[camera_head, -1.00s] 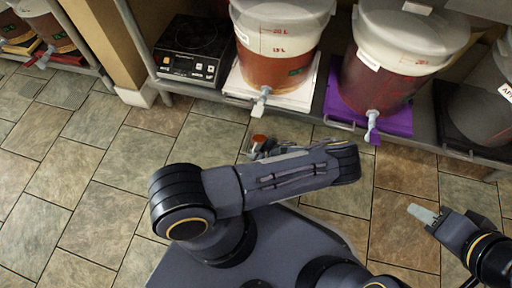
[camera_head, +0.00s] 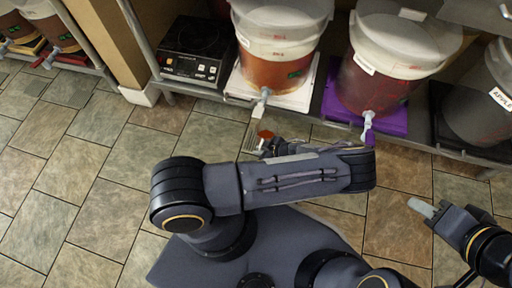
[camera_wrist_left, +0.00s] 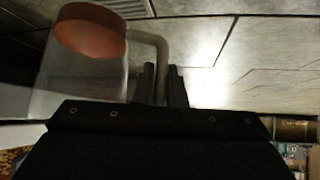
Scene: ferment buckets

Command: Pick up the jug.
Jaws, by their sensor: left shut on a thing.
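The jug (camera_wrist_left: 60,75) is a clear vessel with reddish-orange liquid and a clear handle (camera_wrist_left: 158,45), seen close in the left wrist view. In the head view only a small part of the jug (camera_head: 266,135) shows, beyond my left forearm. My left gripper (camera_wrist_left: 163,84) is shut on the jug's handle, with its two dark fingers close together there. In the head view this gripper (camera_head: 272,149) is mostly hidden by my own arm. My right gripper (camera_head: 421,207) is far from the jug, at the right, above the tiled floor; the gap between its fingers cannot be made out.
A low shelf holds a hot plate (camera_head: 194,50), an amber bucket (camera_head: 278,66) on a white board, a dark red bucket (camera_head: 378,85) on a purple board (camera_head: 394,120), and another bucket (camera_head: 485,112). Taps stick out over the shelf edge. Tiled floor (camera_head: 90,165) is clear at left.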

